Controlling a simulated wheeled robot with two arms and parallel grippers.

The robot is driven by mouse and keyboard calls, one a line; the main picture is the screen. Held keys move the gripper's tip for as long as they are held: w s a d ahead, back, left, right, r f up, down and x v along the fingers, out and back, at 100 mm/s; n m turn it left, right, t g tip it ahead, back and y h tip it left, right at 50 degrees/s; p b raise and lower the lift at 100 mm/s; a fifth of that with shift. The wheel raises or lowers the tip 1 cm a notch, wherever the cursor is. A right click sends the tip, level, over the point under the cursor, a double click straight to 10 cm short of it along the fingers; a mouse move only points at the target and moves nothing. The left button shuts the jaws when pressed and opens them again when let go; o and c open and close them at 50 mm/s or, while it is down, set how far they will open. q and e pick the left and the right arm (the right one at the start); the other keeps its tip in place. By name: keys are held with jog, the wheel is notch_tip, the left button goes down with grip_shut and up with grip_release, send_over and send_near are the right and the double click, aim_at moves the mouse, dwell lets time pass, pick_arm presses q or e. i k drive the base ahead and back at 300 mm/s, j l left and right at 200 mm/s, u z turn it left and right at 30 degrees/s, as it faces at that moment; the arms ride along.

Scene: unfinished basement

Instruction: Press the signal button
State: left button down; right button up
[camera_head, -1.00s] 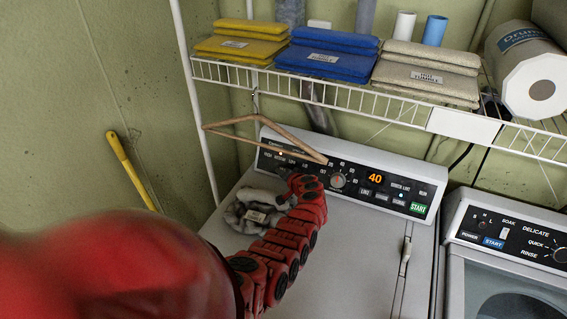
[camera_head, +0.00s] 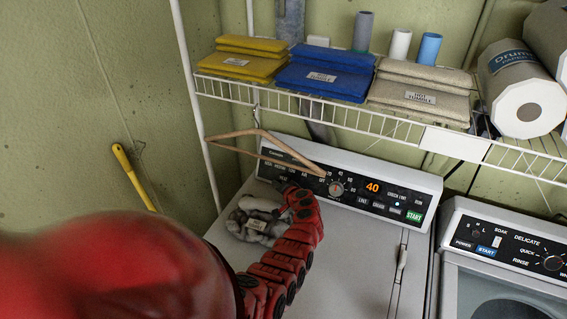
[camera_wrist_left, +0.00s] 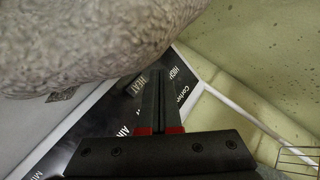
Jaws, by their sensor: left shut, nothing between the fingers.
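The dryer's black control panel (camera_head: 345,191) runs along the back of the white dryer. The small labels are too blurred to tell which is the signal button. My left gripper (camera_head: 280,184) is at the panel's left part, left of the dial and mostly hidden by my red arm. In the left wrist view its fingers (camera_wrist_left: 157,78) are shut and empty, in front of the panel's HEAT lettering (camera_wrist_left: 132,88). My right gripper is not in view.
A grey cloth bundle (camera_head: 250,220) lies on the dryer beside my left wrist. A wooden hanger (camera_head: 232,134) hangs in front of the panel from the wire shelf (camera_head: 340,119), which holds folded cloths. A washer (camera_head: 450,262) stands at right.

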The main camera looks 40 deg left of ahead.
aim_at(395, 210)
jog(key=k+l, duration=0.1)
jog(key=l, duration=0.35)
jog(key=k+l, duration=0.15)
jog(key=l, duration=0.35)
jog(key=k+l, duration=0.1)
jog(key=l, duration=0.35)
